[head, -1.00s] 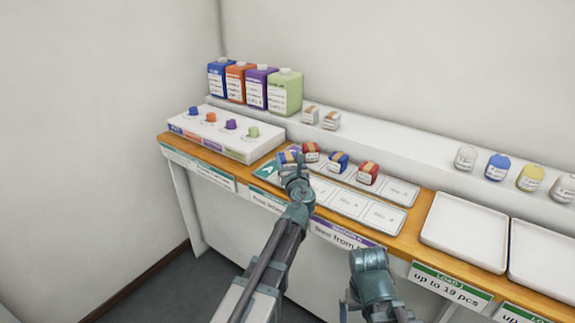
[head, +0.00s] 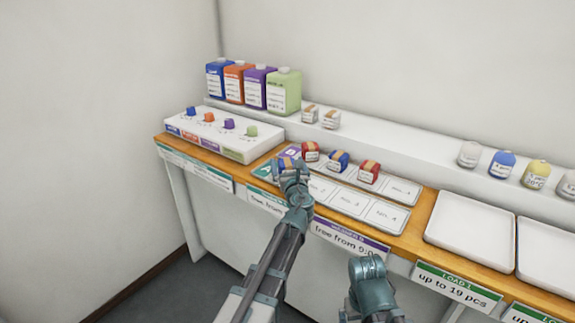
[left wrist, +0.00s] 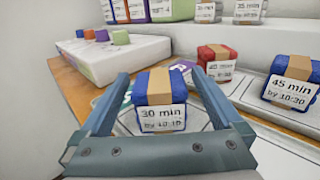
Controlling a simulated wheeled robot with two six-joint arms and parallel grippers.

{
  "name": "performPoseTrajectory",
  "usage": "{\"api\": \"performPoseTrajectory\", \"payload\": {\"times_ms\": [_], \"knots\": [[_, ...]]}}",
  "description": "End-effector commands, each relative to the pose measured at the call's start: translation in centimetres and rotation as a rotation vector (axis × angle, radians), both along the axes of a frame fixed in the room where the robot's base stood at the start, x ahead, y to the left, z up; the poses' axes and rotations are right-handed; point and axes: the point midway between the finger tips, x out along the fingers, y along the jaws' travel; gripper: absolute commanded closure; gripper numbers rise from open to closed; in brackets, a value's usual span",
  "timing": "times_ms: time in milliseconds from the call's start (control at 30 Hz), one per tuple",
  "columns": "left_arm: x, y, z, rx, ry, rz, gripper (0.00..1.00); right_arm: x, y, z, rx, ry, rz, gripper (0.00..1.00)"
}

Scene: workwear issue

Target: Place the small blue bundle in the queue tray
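A small blue bundle (left wrist: 145,85) with a tan band and a "30 min" label stands upright between my left gripper's fingers in the left wrist view. In the head view my left gripper (head: 291,168) mostly hides that bundle. A second blue bundle (head: 338,161), labelled "45 min" (left wrist: 293,88), sits to the right on a pale board with numbered fields (head: 347,201). I cannot tell which surface is the queue tray. My right gripper (head: 367,270) hangs in front of the counter; its fingers are unclear.
Red bundles (head: 310,151) (head: 369,172) sit near the blue ones. Empty white trays (head: 470,230) stand to the right. A white block with coloured knobs (head: 222,135) is at the left. Jugs (head: 284,91) and small jars (head: 503,165) line the back shelf.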

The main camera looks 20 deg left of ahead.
Motion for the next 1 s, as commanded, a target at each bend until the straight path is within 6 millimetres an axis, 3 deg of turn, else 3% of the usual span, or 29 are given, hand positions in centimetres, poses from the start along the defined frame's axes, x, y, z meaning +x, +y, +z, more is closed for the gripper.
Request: {"api": "performPoseTrajectory", "payload": {"times_ms": [267,700,1000], "knots": [[0.0,0.0,0.6,0.0,0.0,0.0,0.0,0.0,0.0,0.6,0.0,0.0,0.0,0.0],[-7.9,-3.6,0.3,0.0,0.0,-0.003,0.0,0.0,0.0,0.3,0.0,0.0,0.0,0.0],[-10.7,-5.0,0.3,0.0,0.0,0.0,0.0,0.0,0.0,0.3,0.0,0.0,0.0,0.0]]}}
